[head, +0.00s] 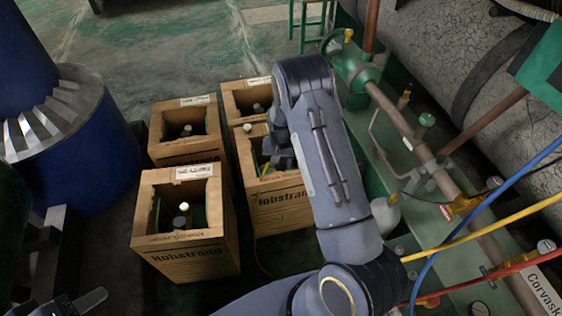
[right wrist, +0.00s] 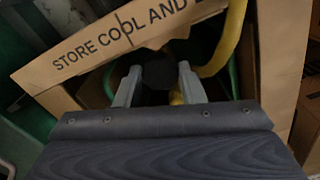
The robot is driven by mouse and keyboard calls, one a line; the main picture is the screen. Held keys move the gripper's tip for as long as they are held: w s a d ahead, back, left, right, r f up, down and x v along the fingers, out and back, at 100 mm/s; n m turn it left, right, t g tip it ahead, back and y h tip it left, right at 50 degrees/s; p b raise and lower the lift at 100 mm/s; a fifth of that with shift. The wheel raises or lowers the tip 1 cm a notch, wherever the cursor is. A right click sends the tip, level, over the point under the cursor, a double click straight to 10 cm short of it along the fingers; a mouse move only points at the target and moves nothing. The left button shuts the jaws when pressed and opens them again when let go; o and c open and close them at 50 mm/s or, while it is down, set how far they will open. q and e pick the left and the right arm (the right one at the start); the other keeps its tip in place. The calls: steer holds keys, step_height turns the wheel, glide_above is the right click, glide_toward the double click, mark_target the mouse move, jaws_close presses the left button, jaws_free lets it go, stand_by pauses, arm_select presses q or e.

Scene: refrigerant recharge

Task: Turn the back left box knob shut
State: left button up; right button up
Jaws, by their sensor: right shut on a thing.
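My right gripper (head: 280,152) reaches down into the opening of the near right cardboard box (head: 278,200). In the right wrist view its two grey fingers (right wrist: 158,76) stand on either side of a dark round knob (right wrist: 157,69) and are shut on it. A yellow hose (right wrist: 232,45) curves beside the knob. In the head view the arm and gripper hide this knob. The far left box (head: 183,152) in the head view holds a dark knob (head: 187,129), apart from the gripper. Part of my left gripper (head: 88,302) shows at the lower left, its opening unclear.
A near left box (head: 186,248) holds a dark top with a pale cap, and a far right box (head: 243,92) stands behind. Green pipework (head: 425,140) and blue, yellow and red hoses fill the right side. A blue tank (head: 75,150) stands at left.

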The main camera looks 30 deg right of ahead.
mark_target(281, 165)
steer(key=shift+w+m, duration=0.1)
steer(key=shift+m, duration=1.3)
steer(key=o, duration=0.7)
steer(key=shift+r, duration=0.1)
step_height(281, 165, up, 6)
steer(key=shift+r+p, duration=0.15)
steer(key=shift+p, duration=1.05)
steer(key=shift+r, duration=0.7)
